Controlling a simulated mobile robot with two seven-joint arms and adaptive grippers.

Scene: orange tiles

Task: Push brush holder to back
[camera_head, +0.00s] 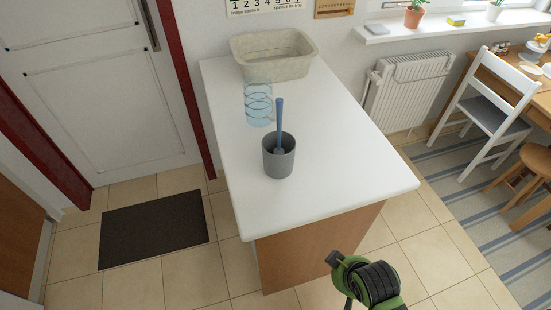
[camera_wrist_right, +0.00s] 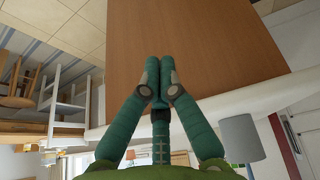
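The brush holder is a grey cup (camera_head: 278,160) with a blue-handled brush (camera_head: 280,115) standing in it. It stands upright on the white counter (camera_head: 330,185), left of the counter's middle toward the near end. A grey cup shape (camera_wrist_right: 240,138), likely the holder, shows upside down in the right wrist view. My right gripper (camera_wrist_right: 160,68) has its green fingers together with nothing between them, in front of the counter's brown side panel (camera_wrist_right: 195,45). In the head view my right arm is at the bottom, below the counter's near edge, apart from the holder. My left gripper is not in view.
Behind the holder stands a clear blue-ringed glass container (camera_head: 258,104), and behind that a beige basket (camera_head: 272,55) at the counter's back. The counter is clear to the right and in front of the holder. A white chair (camera_head: 490,105) stands right, a dark mat (camera_head: 153,230) lies left.

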